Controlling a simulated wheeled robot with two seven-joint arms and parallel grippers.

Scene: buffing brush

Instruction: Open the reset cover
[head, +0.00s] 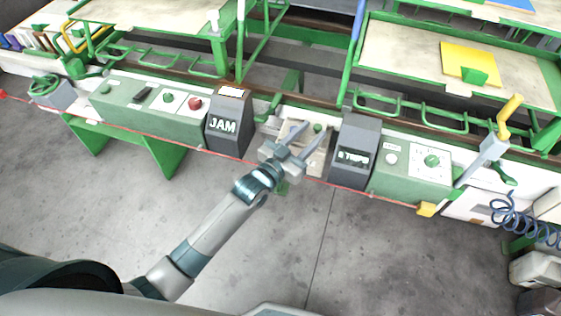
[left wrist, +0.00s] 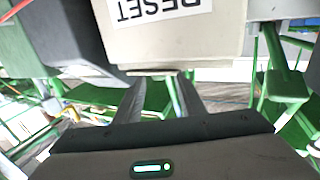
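The reset cover is a beige box part with a white label reading RESET, upside down in the left wrist view (left wrist: 180,38). In the head view the beige cover (head: 319,160) sits on the console between the JAM box and the 8 TRIPS box, partly hidden by my gripper. My left gripper (head: 313,137) is open in front of it. In the left wrist view its two fingers (left wrist: 157,92) stand apart on either side of a thin lip at the cover's edge. I cannot tell whether they touch it. My right gripper is not in view.
The dark JAM box (head: 226,125) stands close on the left and the dark 8 TRIPS box (head: 355,155) close on the right. Green button panels (head: 150,108) flank them. A red cord (head: 330,183) runs along the console's front. The grey floor (head: 330,260) is clear.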

